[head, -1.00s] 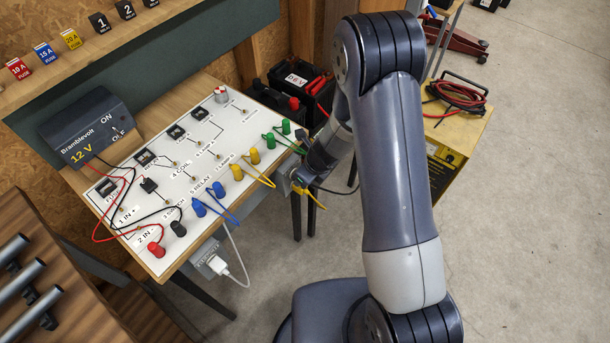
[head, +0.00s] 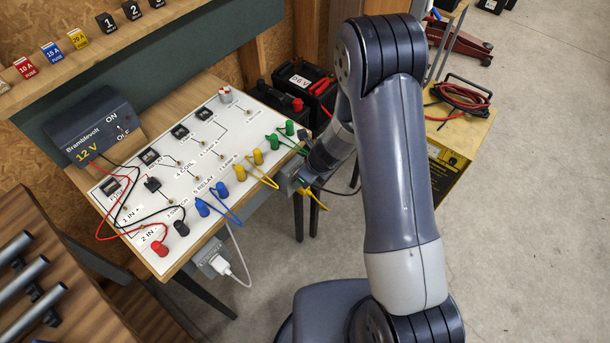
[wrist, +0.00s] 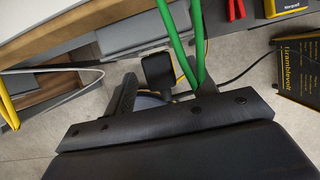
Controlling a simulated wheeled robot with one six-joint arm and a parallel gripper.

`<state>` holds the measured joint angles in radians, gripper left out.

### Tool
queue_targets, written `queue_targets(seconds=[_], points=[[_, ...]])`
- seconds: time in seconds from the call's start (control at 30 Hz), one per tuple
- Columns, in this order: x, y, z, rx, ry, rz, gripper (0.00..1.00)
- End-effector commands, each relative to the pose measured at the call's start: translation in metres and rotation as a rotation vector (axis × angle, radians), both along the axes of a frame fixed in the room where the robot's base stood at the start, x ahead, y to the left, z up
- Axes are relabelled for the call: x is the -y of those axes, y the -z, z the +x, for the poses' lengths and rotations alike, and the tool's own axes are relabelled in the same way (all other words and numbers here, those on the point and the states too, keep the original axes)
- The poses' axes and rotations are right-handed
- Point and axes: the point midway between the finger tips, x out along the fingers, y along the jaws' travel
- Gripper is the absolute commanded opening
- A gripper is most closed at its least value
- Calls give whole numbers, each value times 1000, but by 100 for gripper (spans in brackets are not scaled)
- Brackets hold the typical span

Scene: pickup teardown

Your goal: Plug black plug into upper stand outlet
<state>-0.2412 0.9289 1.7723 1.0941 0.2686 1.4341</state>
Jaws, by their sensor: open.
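In the wrist view a black plug (wrist: 158,70) shows between the two fingers of my gripper (wrist: 162,88). The fingers stand apart on either side of it, and I see no grip on it. A black cord (wrist: 246,72) runs off to the right and also shows in the head view (head: 338,192). In the head view my forearm ends by the bench's right front edge, and the fingertips are hidden. A grey box (head: 290,178) is beside my wrist there. I cannot make out the upper stand outlet.
Green cable loops (wrist: 178,45) hang close to the right finger, with a yellow cable behind. The bench board (head: 180,170) carries coloured plugs and leads. A white plug (head: 224,267) sits in a box under its front edge. A yellow case (head: 458,120) stands at right.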

Motion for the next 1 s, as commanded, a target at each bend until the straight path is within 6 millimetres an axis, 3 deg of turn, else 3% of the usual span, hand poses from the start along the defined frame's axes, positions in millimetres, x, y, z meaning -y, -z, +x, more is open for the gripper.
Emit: queue_targets(seconds=[0.53, 0.7, 1.0], points=[[27, -85, -20, 3, 1, 0, 54], [31, -97, -24, 1, 0, 0, 54], [32, -99, -25, 0, 0, 0, 54]])
